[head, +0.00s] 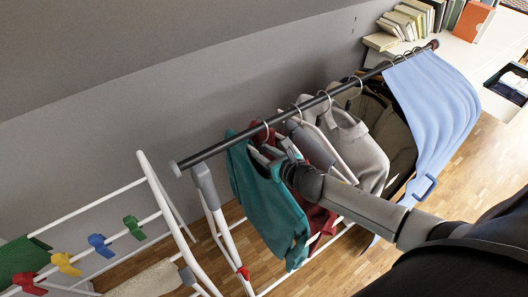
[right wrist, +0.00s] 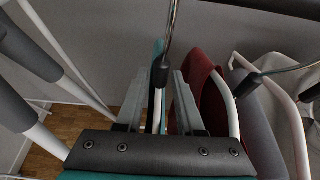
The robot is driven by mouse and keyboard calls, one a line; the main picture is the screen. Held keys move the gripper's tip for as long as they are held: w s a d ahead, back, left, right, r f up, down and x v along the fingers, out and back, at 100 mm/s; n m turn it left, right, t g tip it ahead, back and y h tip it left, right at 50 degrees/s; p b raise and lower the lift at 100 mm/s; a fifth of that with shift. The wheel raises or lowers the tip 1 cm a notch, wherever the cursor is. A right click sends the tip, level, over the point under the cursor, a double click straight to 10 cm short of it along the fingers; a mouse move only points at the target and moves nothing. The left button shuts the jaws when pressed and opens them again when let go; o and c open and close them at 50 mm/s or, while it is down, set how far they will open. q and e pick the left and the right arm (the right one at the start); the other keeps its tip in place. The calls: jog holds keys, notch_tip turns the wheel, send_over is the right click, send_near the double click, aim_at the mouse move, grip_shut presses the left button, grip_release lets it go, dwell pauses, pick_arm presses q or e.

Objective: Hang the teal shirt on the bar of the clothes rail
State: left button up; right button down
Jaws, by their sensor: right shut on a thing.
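The teal shirt (head: 262,192) is on a hanger and hangs below the left part of the dark bar (head: 225,145) of the clothes rail. My right gripper (head: 289,150) is just below the bar, at the shirt's neck. In the right wrist view, my right gripper (right wrist: 158,85) is shut on the neck of the hanger (right wrist: 163,66), with teal cloth below. The metal hook rises out of the top of that view. In the head view a hook shows at the bar above the shirt; whether it bears the weight I cannot tell. My left gripper is not in view.
A dark red garment (head: 318,217) hangs close beside the teal shirt, then grey ones (head: 355,150) and a light blue cloth (head: 435,95). A white drying rack (head: 160,200) with coloured pegs stands left. The bar's left end (head: 190,162) is bare.

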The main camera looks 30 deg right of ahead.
dwell(0.3)
jog(key=shift+c, duration=2.2)
grip_release()
jog(key=shift+f, duration=0.1)
jog(key=shift+s, duration=0.1)
jog(key=p+v, duration=0.2)
jog(key=v, duration=1.3)
